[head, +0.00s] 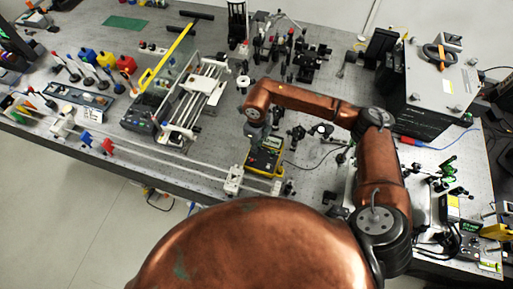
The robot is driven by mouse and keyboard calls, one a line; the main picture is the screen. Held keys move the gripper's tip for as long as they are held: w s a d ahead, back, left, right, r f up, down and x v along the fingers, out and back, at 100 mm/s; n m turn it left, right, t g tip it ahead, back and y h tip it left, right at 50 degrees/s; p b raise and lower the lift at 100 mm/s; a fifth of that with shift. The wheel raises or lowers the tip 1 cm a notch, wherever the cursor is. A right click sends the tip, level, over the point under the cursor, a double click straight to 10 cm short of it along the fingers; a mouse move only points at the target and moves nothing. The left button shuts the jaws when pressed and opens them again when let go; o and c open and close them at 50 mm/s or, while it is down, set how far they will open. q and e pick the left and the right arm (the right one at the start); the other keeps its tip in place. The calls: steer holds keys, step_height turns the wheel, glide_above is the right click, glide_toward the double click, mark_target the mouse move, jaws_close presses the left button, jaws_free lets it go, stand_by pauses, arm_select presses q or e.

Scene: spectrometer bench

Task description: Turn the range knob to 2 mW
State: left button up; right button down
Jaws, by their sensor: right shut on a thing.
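A yellow-cased meter (264,161) with a dark face lies on the bench near its front edge, at the middle of the head view. My right gripper (255,139) comes down over the upper left part of this meter. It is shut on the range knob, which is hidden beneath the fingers. The knob's pointer and scale marks are too small and covered to read. My left gripper is not in view.
A long rail with carriers (234,180) runs along the front edge, left of the meter. A framed instrument (185,95) stands further left. Optic mounts (320,130) stand to the right, and a large grey box (440,85) at the back right. A thin cable runs right from the meter.

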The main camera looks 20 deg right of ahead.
steer(key=shift+n+b, duration=0.8)
steer(key=shift+n, duration=0.1)
steer(key=c, duration=1.9)
jaws_free()
step_height(320, 180, up, 12)
